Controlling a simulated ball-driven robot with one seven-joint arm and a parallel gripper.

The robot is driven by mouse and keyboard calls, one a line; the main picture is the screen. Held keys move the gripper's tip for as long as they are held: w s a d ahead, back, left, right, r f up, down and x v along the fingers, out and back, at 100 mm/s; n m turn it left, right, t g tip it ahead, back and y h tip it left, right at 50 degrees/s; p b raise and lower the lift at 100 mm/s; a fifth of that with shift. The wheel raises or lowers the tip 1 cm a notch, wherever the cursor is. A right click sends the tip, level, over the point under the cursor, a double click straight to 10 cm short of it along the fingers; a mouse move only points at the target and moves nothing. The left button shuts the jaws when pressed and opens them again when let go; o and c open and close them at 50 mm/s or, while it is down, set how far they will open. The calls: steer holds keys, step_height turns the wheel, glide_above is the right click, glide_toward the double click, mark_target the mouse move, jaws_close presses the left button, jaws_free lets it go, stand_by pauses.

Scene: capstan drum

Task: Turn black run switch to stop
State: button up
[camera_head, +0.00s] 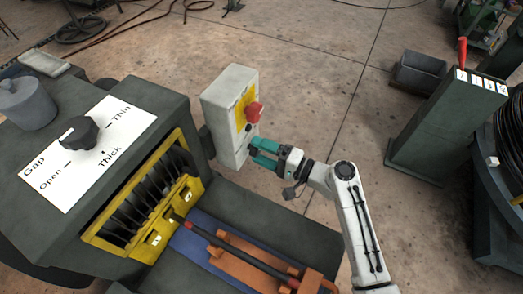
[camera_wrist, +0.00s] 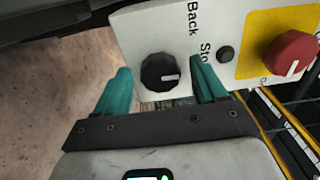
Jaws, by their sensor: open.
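The black run switch (camera_wrist: 162,72) is a round knob with a white pointer line, on the face of a pale control box (camera_head: 231,115). In the wrist view its pointer line points right, and the words "Back" and a partly hidden "Sto" are printed beside it. My gripper (camera_head: 262,152) is at the lower part of the box face. In the wrist view its two teal fingers (camera_wrist: 160,85) are open, one on each side of the knob. Whether they touch the knob cannot be told. In the head view the knob is hidden behind the gripper.
A red mushroom button (camera_wrist: 290,53) on a yellow plate and a small dark button (camera_wrist: 225,54) sit beside the switch. A dark machine with a gap knob (camera_head: 78,133) stands left. A dark green post with a red lever (camera_head: 462,52) stands right, with bare floor between.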

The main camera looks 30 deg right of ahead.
steer(key=b+v, duration=0.2)
steer(key=v, duration=0.8)
steer(key=shift+s+d, duration=0.2)
